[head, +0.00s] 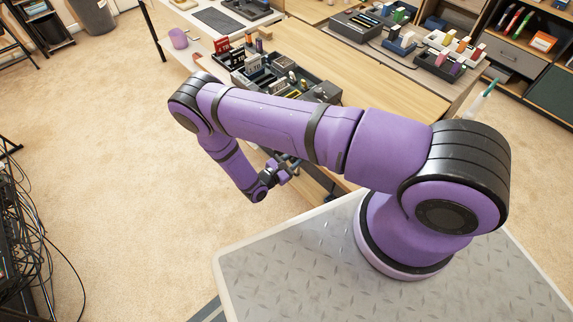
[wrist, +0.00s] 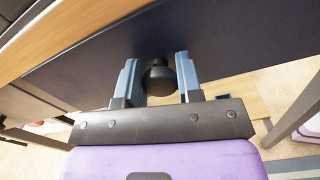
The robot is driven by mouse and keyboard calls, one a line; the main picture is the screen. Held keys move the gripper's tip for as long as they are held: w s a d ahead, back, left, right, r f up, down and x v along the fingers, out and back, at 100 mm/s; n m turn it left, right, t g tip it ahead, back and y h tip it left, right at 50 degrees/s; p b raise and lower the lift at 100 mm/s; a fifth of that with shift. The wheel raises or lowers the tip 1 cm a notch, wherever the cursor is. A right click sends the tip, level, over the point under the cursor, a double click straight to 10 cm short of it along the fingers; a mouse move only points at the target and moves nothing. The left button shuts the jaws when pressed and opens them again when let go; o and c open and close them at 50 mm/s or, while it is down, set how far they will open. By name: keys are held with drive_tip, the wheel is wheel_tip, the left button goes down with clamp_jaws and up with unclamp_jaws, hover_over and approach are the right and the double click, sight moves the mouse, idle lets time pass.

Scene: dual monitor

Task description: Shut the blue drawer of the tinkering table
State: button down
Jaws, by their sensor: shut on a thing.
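The dark blue drawer front (wrist: 230,45) of the tinkering table fills much of the upper wrist view, with a round black knob (wrist: 158,80) on it. My gripper (wrist: 156,60) has its two blue-grey fingers on either side of the knob and is shut on it. In the head view my gripper (head: 284,168) is low at the near side of the wooden table (head: 315,58). My arm hides most of the drawer there. How far the drawer stands out cannot be told.
Trays of tools and small parts (head: 268,72) stand on the tabletop behind my arm. A purple mug (head: 178,38) is at the table's far left corner. The carpet (head: 110,170) left of my arm is clear. Cables (head: 25,235) hang at the left edge.

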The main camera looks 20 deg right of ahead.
drive_tip(key=shift+w+d, duration=0.15)
drive_tip(key=shift+d, duration=0.35)
drive_tip(key=c, duration=0.8)
unclamp_jaws()
drive_tip(key=shift+d, duration=0.15)
drive_tip(key=v, duration=1.1)
drive_tip(key=shift+w, duration=0.1)
